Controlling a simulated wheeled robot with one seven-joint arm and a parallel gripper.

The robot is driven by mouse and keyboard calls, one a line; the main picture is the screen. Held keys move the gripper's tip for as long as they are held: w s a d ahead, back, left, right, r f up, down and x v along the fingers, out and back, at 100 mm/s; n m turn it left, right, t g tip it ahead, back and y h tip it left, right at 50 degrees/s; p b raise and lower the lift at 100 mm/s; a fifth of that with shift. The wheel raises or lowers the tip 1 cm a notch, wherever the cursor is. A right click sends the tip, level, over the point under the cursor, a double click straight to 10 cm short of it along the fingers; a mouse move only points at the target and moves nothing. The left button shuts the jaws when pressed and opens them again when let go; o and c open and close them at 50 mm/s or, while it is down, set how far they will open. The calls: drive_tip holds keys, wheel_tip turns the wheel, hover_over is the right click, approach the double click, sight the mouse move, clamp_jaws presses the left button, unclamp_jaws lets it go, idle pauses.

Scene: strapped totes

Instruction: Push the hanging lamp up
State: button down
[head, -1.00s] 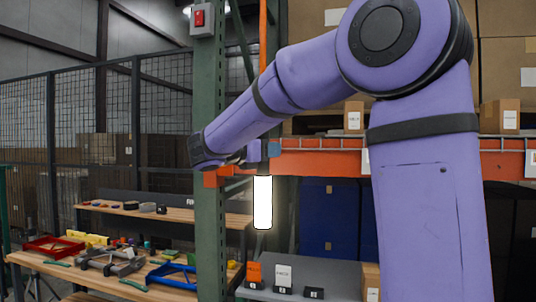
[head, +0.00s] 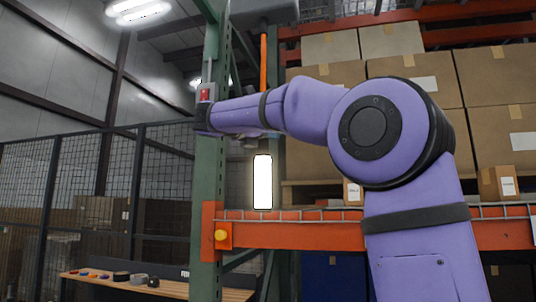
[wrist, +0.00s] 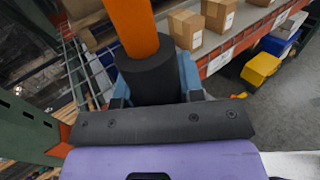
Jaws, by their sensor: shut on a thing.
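The hanging lamp (head: 262,182) is a glowing white upright tube in the head view, hanging in front of the rack just above the orange beam. An orange rod (head: 263,62) rises above it; the rod also shows in the wrist view (wrist: 130,25). In the wrist view my gripper (wrist: 152,78) is shut on the lamp's black collar (wrist: 148,72), with blue fingers on either side of it. In the head view my gripper (head: 268,134) is partly hidden by my arm, just above the glowing tube. The tube is out of sight in the wrist view.
A green rack post (head: 209,180) stands close left of the lamp. The orange beam (head: 330,230) runs below and behind it. Stacked cartons (head: 405,95) fill the shelf behind my arm. A grey box with a red switch (head: 205,95) is on the post.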

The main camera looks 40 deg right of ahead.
drive_tip(key=shift+r, duration=0.8)
drive_tip(key=shift+s, duration=0.1)
drive_tip(key=c, duration=0.7)
unclamp_jaws()
drive_tip(key=shift+c, duration=0.2)
drive_tip(key=shift+f, duration=0.1)
drive_tip(key=shift+a, duration=0.1)
drive_tip(key=shift+a, duration=0.35)
drive_tip(key=a, duration=1)
drive_tip(key=shift+s, duration=0.3)
drive_tip(key=shift+d+f, duration=0.1)
